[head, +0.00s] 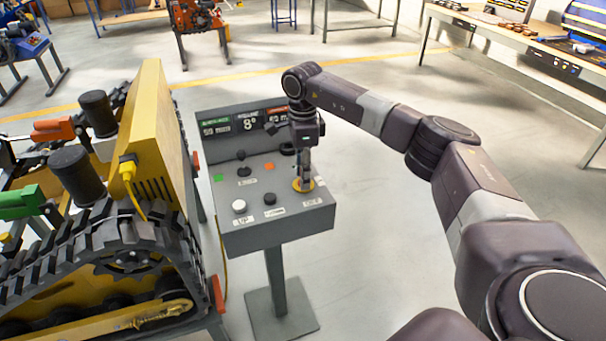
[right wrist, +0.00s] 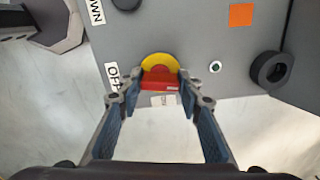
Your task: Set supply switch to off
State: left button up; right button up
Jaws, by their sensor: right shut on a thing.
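The supply switch is a red handle (right wrist: 160,80) on a round yellow plate (right wrist: 159,61) at the front right of the grey control panel. In the head view the yellow plate (head: 296,186) shows around the fingertips, with the handle mostly hidden. My right gripper (head: 305,181) points down onto the switch. In the right wrist view its two fingers (right wrist: 160,86) are closed on both ends of the red handle. The handle lies level across that picture. A partly hidden "OFF" label (right wrist: 112,76) is left of the plate there. My left gripper is not in view.
The console (head: 232,238) stands on a post; its top bears a white button (head: 239,206), black knobs, and green (head: 218,178) and orange (head: 268,166) squares. A yellow tracked carrier (head: 146,135) is close on the left. Floor to the right is clear up to a workbench (head: 520,35).

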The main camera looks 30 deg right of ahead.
jog(key=shift+r+n, duration=0.1)
jog(key=shift+n, duration=0.8)
jog(key=o, duration=1.2)
jog(key=shift+c, duration=0.2)
notch_tip(320, 180, up, 12)
